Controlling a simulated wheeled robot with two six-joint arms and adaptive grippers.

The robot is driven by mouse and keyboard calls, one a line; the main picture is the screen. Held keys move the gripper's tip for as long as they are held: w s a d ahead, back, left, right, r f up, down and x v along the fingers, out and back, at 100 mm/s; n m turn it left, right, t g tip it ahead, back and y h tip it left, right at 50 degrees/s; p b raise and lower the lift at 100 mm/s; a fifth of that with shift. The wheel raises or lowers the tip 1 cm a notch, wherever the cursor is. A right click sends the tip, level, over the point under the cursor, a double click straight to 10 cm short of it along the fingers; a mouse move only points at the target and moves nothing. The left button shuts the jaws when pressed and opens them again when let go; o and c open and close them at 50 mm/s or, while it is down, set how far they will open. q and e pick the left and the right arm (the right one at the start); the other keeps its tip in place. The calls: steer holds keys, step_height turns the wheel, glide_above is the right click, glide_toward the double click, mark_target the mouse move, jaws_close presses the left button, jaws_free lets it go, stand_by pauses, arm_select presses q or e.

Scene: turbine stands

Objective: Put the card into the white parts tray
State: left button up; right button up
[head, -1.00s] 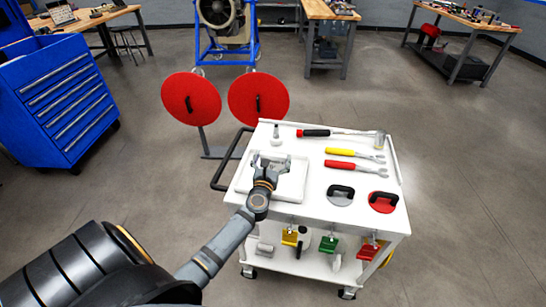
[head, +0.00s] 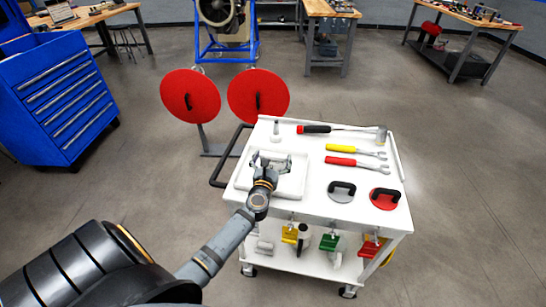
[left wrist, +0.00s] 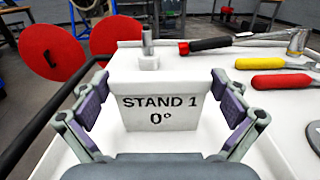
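The white card (left wrist: 160,100) marked "STAND 1 0°" faces me in the left wrist view, between the fingers of my left gripper (left wrist: 160,105). The fingers are spread wide, one beside each side edge of the card, and look apart from it. In the head view my left gripper (head: 270,160) is over the white parts tray (head: 291,190) on the cart's left side. The card is hard to pick out there, white on white. I cannot tell whether its lower edge touches the tray floor. My right gripper is not in view.
The white cart (head: 320,207) also holds a hammer (head: 340,129), yellow and red-handled tools (head: 355,163), a grey handled disc (head: 341,192) and a red one (head: 385,199). A small metal post part (head: 276,130) stands behind the tray. Two red discs (head: 190,96) stand beyond the cart.

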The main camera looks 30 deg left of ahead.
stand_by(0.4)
arm_select(q)
steer(key=shift+v, duration=3.55)
